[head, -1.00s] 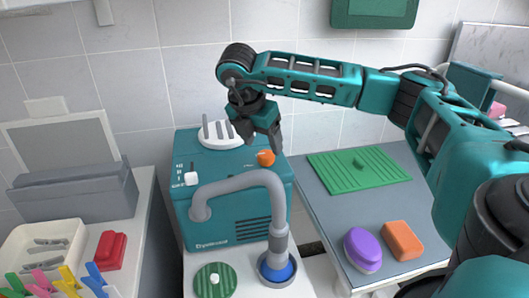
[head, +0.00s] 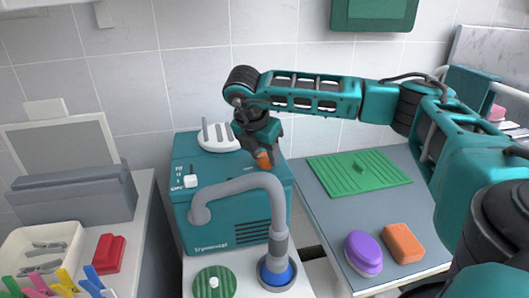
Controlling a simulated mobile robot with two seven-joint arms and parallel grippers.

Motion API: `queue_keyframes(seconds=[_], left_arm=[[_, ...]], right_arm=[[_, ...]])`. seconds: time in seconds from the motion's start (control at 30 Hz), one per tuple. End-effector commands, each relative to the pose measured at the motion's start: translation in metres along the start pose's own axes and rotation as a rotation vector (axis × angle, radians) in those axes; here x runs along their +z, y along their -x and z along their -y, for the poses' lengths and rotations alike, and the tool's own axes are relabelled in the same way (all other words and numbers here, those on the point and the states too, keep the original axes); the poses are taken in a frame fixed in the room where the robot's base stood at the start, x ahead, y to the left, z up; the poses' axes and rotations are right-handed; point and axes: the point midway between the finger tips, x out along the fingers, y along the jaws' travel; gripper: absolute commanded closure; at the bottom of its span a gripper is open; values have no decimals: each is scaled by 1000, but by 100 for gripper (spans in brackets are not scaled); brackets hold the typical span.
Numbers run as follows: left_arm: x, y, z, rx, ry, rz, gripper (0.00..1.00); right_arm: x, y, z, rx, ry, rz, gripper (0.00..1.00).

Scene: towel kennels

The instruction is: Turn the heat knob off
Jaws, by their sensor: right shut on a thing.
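The teal dryer box (head: 235,236) stands in the middle, with a grey hose curving across its front. The orange knob (head: 264,161) sits on its top at the right. My right gripper (head: 263,152) points down over the knob and is shut on it, covering its upper part. A white switch (head: 191,181) with small markings beside it is on the left of the top. Which setting the knob points to cannot be made out. My left gripper is not in view.
A white slotted disc (head: 216,137) lies on the box behind my gripper. The grey hose (head: 240,183) arches close in front of the knob. At right, a green ribbed mat (head: 359,171), a purple brush (head: 363,253) and an orange block (head: 403,243) lie on a grey table.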

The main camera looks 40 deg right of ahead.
Motion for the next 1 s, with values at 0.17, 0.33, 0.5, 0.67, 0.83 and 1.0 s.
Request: queue_keyframes(seconds=[0.17,0.33,0.5,0.67,0.83,1.0], left_arm=[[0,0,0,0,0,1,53],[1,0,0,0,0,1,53],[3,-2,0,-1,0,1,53],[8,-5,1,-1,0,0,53],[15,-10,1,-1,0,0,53],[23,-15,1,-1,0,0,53]], right_arm=[[0,0,0,-1,0,0,84],[0,0,0,0,5,0,86],[0,-1,1,16,39,0,86],[0,-2,2,47,115,1,86],[0,-3,2,100,241,0,86],[0,-3,3,162,388,0,86]])
